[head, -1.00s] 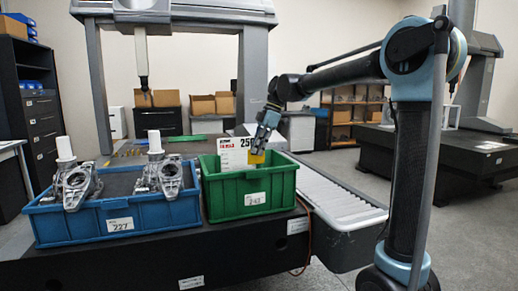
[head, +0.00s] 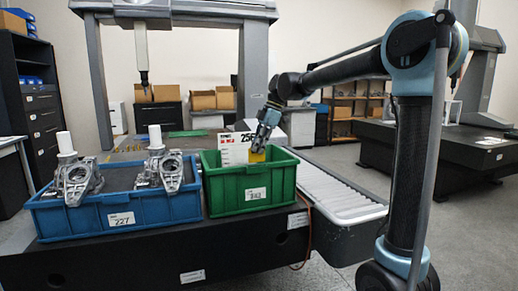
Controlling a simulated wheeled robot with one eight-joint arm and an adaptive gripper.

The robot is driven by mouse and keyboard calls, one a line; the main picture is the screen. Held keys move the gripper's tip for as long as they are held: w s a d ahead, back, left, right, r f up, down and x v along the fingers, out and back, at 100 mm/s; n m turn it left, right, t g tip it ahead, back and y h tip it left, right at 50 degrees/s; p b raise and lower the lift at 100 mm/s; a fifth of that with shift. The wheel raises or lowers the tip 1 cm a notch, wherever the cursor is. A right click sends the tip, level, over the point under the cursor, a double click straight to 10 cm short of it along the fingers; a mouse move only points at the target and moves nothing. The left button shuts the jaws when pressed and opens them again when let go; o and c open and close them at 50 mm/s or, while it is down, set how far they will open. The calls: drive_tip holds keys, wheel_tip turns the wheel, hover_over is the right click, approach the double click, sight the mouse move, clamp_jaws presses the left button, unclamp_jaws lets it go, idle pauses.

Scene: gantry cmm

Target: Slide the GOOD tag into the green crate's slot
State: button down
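The green crate (head: 228,197) stands on the dark bench, with a white label reading about 242 on its front. A white card (head: 234,150) with black and red print stands upright at the crate's back left. It looks like the tag, but the word GOOD is not readable. My gripper (head: 260,150) points down over the crate, at the card's right edge. A small yellow piece (head: 257,157) shows at my fingertips; I cannot tell whether it is part of the tag. The fingers are too small to show their gap. The slot and the card's lower end are hidden.
A blue crate (head: 75,220) with metal castings stands touching or close beside the green crate on the left. A ribbed roller surface (head: 335,190) lies to the right. The machine's grey column (head: 252,75) and hanging probe (head: 141,50) stand behind.

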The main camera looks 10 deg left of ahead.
sight(258, 155)
drive_tip(key=shift+f, duration=1.8)
idle(1.6)
drive_tip(key=c, duration=1.5)
unclamp_jaws()
drive_tip(key=shift+r, duration=0.1)
drive_tip(key=shift+r, duration=3.4)
